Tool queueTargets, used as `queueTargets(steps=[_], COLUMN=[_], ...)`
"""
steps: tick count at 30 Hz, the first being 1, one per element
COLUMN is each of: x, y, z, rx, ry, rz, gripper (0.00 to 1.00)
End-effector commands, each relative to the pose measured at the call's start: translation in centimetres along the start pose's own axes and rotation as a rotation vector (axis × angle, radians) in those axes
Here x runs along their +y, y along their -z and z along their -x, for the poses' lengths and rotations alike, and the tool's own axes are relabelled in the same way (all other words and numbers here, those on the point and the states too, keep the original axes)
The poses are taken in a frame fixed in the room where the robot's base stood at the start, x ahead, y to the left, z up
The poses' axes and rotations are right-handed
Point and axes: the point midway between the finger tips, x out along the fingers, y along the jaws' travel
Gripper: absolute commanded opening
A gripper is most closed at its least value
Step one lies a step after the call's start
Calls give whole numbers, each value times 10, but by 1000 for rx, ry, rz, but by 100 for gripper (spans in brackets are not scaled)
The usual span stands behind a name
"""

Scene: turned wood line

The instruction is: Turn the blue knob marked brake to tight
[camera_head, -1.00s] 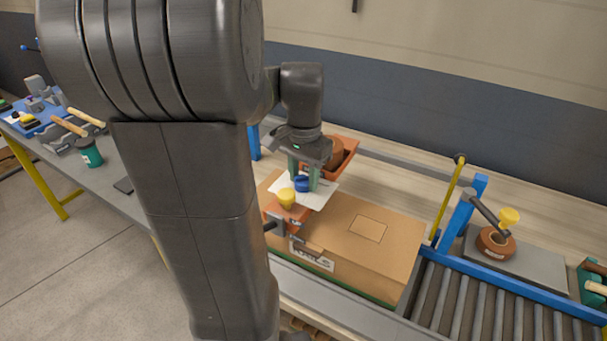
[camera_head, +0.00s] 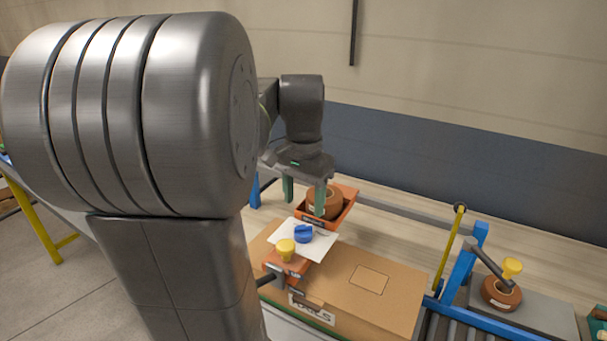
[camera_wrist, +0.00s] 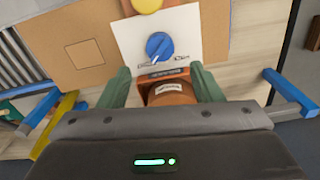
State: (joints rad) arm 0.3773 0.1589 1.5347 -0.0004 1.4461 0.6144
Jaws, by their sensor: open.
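The blue knob (camera_head: 303,234) sits on a white plate (camera_head: 316,246) near the cardboard box. In the wrist view, the knob (camera_wrist: 159,46) shows a pale pointer line slanting to its lower left. Small markings below it on the plate are too small to read. My gripper (camera_head: 304,202) is open and empty, above and behind the knob, apart from it. Nothing hides the knob.
A yellow knob (camera_head: 285,247) stands on an orange block just in front. The cardboard box (camera_head: 372,302) is to the right, beside a blue-framed roller conveyor (camera_head: 460,318).

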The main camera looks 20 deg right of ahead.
Motion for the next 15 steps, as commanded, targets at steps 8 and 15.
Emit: queueTargets(steps=[8, 15], x=[0, 0], y=[0, 0], z=[52, 64], rx=[2, 0], ry=[1, 0], rz=[0, 0], gripper=[59, 59])
